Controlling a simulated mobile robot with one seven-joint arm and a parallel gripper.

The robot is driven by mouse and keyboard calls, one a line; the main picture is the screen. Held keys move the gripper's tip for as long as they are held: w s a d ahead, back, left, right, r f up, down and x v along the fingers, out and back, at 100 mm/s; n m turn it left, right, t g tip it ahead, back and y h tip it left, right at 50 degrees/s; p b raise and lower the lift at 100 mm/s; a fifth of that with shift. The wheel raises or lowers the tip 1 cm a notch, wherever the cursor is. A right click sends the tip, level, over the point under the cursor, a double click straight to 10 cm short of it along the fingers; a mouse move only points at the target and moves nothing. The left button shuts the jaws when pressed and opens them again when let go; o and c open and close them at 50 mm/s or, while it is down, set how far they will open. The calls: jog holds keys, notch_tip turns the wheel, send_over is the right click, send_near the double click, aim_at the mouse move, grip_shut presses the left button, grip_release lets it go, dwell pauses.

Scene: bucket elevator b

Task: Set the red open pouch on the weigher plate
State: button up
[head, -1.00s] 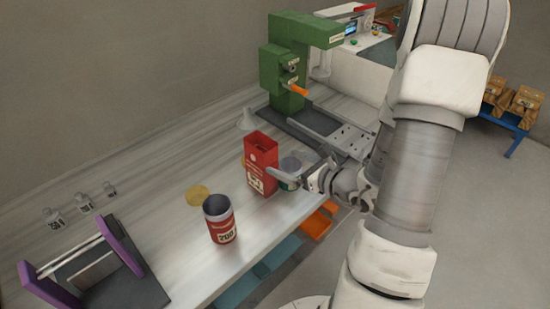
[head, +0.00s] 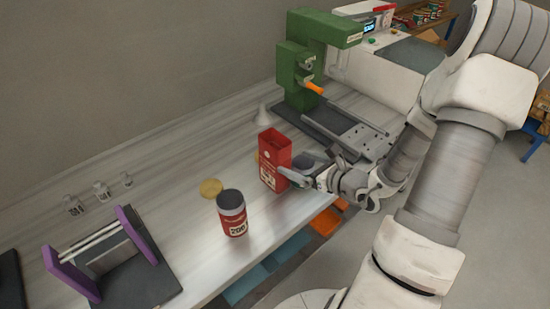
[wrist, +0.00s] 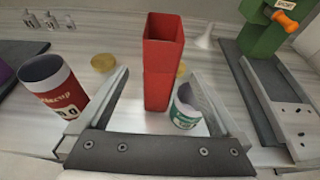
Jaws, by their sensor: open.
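The red open pouch (head: 274,160) stands upright on the bench, tall and box-shaped with an open top and a white label. In the wrist view the pouch (wrist: 163,65) is straight ahead, centred between the fingers. My gripper (head: 292,178) is at the right side of the pouch, low over the bench. In the wrist view my gripper (wrist: 159,74) is open, with a finger on either side of the pouch and gaps visible. A white machine with a lit display (head: 372,28) stands at the back right. I cannot tell for certain which surface is the weigher plate.
A red tin with a dark top (head: 232,214) stands left of the pouch, near a gold disc (head: 211,188). A green-labelled cup (wrist: 184,106) is close by the right finger. A green press (head: 310,60) stands behind; a purple-sided stand (head: 140,235) is front left.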

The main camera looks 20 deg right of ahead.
aim_at(285, 158)
jog(key=x, duration=0.4)
jog(key=shift+w+a+f, duration=0.1)
jog(key=shift+w+a, duration=0.1)
jog(key=shift+w, duration=0.15)
jog(key=shift+r+x, duration=0.15)
jog(key=shift+x, duration=1.2)
jog(key=shift+r+x, duration=0.2)
jog(key=shift+x, duration=1.1)
jog(key=shift+w, duration=0.15)
jog(key=c, duration=1)
jog(key=shift+r, duration=0.1)
